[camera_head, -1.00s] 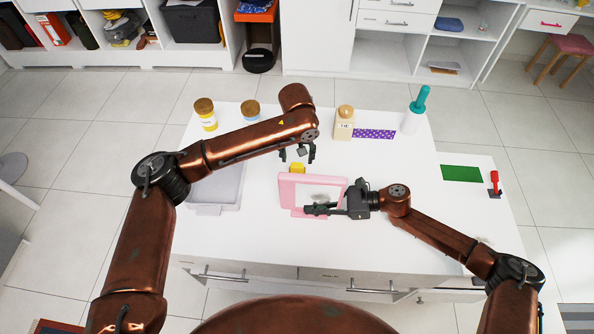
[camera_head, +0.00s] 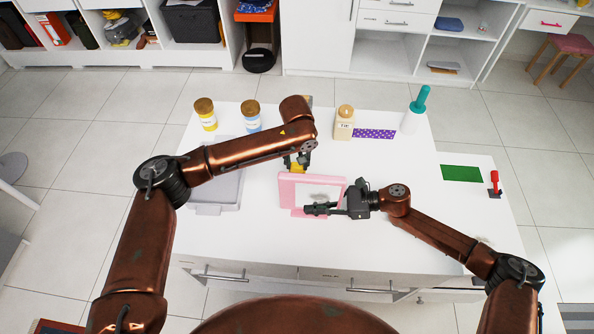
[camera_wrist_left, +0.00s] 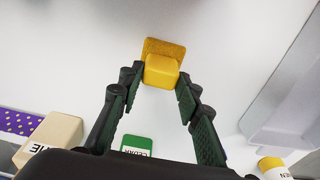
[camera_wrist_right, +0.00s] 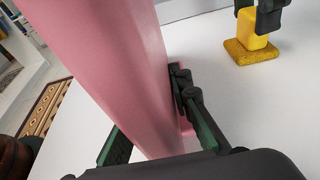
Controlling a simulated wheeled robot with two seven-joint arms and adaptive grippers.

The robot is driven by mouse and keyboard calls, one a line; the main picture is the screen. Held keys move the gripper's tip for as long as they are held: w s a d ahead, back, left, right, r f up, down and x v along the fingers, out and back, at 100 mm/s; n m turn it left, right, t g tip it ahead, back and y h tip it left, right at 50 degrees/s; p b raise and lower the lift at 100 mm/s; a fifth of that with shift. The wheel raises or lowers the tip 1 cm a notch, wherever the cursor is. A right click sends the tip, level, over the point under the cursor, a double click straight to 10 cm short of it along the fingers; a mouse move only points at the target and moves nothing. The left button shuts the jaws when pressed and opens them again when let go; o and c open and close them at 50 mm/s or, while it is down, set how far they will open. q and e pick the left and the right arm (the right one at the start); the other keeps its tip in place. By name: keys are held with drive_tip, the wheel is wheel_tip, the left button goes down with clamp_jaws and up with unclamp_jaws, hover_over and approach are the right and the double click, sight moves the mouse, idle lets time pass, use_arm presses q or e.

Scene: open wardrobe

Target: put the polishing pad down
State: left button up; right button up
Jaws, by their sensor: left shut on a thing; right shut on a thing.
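The polishing pad (camera_head: 299,169) is a yellow block on a flat, darker yellow base. It is at the middle of the white table, just behind a pink frame (camera_head: 286,190). My left gripper (camera_head: 297,161) is shut on the pad's block from above, one finger on each side in the left wrist view (camera_wrist_left: 162,74). In the right wrist view the pad (camera_wrist_right: 253,50) sits level at the table surface; I cannot tell any small gap. My right gripper (camera_head: 318,210) is shut on the upright pink frame, whose edge fills much of the right wrist view (camera_wrist_right: 105,60).
A grey tray (camera_head: 214,207) lies left of the pad. A green mat (camera_head: 461,173) lies at right. The table's right middle is clear.

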sight(297, 165)
use_arm(q)
drive_tip(key=c, duration=0.4)
drive_tip(key=shift+o, duration=0.2)
wheel_tip(297, 165, up, 10)
drive_tip(key=shift+r, duration=0.15)
idle(0.5)
wheel_tip(297, 165, down, 10)
drive_tip(key=shift+f, duration=0.1)
idle(0.5)
drive_tip(key=o, duration=1.1)
